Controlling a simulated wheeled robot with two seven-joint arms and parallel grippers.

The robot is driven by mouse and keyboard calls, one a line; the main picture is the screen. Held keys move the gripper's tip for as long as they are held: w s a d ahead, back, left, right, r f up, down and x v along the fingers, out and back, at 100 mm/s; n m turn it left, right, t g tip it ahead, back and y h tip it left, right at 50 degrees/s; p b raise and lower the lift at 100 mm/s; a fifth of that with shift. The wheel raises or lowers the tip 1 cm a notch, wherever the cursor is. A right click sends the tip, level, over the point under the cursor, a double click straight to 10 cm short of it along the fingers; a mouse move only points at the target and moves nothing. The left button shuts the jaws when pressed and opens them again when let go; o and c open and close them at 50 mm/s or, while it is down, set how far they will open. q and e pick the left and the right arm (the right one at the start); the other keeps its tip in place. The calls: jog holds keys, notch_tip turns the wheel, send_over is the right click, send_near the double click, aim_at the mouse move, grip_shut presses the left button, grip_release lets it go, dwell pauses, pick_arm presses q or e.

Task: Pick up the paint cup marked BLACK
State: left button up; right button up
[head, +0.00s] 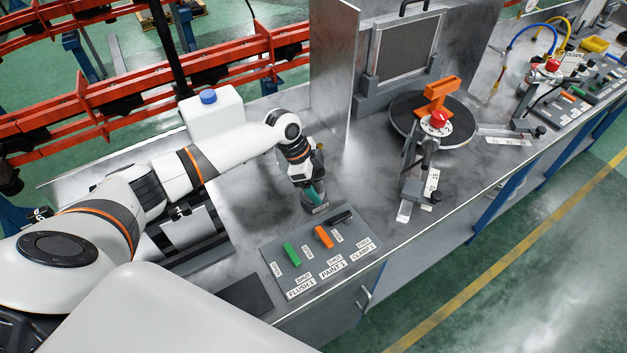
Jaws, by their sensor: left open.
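My left gripper (312,190) reaches down from my left arm over the steel bench. Its open fingers are at a small dark grey cup (315,207) that stands on the bench behind the control panel. The cup carries a pale label on its front, too small to read for certain. The gripper hides the cup's upper part, and I cannot tell whether the fingers touch it. My right gripper is not in view.
A panel (275,254) with green, orange and black levers lies just in front of the cup. A round turntable (462,132) with an orange part (439,90) and a red-knobbed clamp stands to the right. A white canister (213,113) stands behind my arm.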

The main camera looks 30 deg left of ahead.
pick_arm(q)
jog(key=shift+c, duration=0.4)
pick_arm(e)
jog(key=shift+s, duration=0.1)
pick_arm(q)
jog(key=c, duration=1.2)
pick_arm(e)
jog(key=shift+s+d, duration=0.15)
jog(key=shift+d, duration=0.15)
pick_arm(q)
jog(key=shift+r, duration=0.15)
